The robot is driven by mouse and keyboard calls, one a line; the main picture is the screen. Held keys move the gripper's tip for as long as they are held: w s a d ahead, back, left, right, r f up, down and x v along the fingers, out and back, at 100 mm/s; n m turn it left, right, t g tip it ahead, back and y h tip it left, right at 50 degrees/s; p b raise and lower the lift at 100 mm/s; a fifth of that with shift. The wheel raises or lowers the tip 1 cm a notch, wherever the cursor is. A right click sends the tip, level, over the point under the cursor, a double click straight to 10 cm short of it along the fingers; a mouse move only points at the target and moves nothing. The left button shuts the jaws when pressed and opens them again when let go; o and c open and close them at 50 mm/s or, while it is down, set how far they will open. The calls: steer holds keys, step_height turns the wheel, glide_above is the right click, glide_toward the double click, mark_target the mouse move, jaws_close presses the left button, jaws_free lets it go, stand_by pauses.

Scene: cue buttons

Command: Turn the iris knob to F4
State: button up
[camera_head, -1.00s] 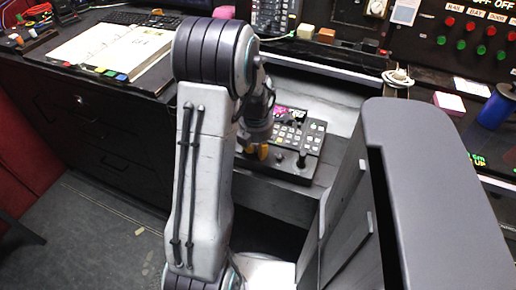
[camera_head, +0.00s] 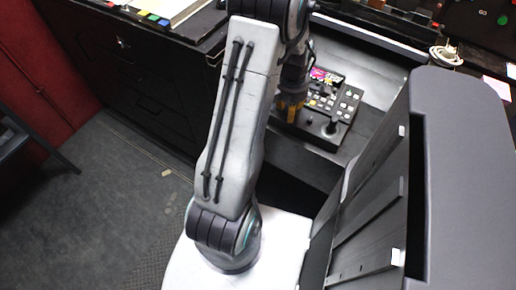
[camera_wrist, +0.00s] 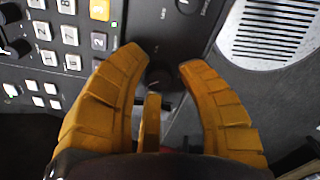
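A dark control panel (camera_head: 338,128) with pale keys and a joystick sits on the lower desk shelf in the head view. In the wrist view a small round black knob (camera_wrist: 158,76) lies just below the gap between the fingertips. Faint markings are printed around it, too small to read, so I cannot tell its setting. My gripper (camera_wrist: 161,62) has yellow fingers, spread on either side of the knob, with a gap on both sides. A third yellow finger piece shows below the knob. In the head view my gripper (camera_head: 290,106) is over the panel's left side and hides the knob.
In the wrist view, number keys (camera_wrist: 70,35) are at upper left and a slotted pale grille (camera_wrist: 280,28) at upper right. Another black knob (camera_wrist: 188,5) is at the top edge.

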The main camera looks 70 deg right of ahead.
steer(key=shift+r+m+p, duration=0.25)
steer(key=shift+m+p, duration=1.35)
steer(key=shift+p, duration=1.3)
steer(key=shift+p, duration=0.4)
